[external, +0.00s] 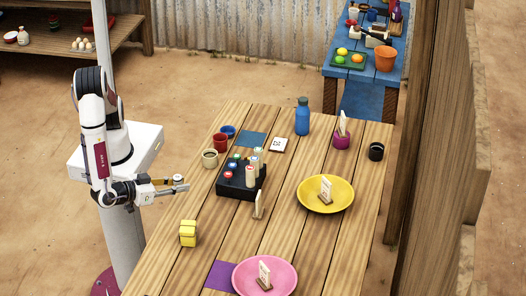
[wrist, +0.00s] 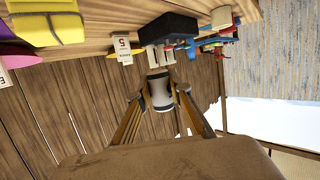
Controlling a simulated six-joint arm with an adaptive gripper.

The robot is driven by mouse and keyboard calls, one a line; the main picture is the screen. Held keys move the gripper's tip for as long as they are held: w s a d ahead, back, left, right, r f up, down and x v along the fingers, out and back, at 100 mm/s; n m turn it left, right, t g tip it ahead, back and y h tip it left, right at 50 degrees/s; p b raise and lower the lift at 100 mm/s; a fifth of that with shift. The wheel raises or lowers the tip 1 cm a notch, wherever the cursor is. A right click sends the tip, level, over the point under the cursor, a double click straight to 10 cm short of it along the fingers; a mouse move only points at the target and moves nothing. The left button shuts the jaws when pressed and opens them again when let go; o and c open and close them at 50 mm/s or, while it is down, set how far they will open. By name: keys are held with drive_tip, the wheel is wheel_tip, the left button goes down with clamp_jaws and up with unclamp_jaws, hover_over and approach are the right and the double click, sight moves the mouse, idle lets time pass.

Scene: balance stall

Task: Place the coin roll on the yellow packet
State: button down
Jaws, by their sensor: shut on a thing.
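The yellow packet (external: 188,233) sits on the left edge of the wooden table in the external view. It also shows at the upper left of the wrist view (wrist: 45,24). My gripper (external: 180,185) is off the table's left side, behind the packet and above its height. In the wrist view my gripper (wrist: 160,97) is shut on a pale cylinder with dark bands, the coin roll (wrist: 160,90). The roll is held between the fingertips, apart from the packet. In the external view the roll is too small to make out clearly.
A black tray (external: 236,192) with several capped cylinders stands on the table near my gripper. A number card (external: 258,205) stands beside it. Wood around the packet is clear.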

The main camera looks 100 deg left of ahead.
drive_tip(key=w+d+r+m+t+h, duration=0.4)
drive_tip(key=w+d+m+h, duration=0.1)
drive_tip(key=d, duration=0.4)
drive_tip(key=shift+w+r+m+h, duration=0.15)
drive_tip(key=shift+w+m+h, duration=0.15)
drive_tip(key=shift+w+h, duration=0.1)
hover_over(188, 226)
drive_tip(key=shift+s+f, duration=0.1)
drive_tip(key=shift+f, duration=2.8)
drive_tip(key=shift+f, duration=2.1)
drive_tip(key=shift+f, duration=0.15)
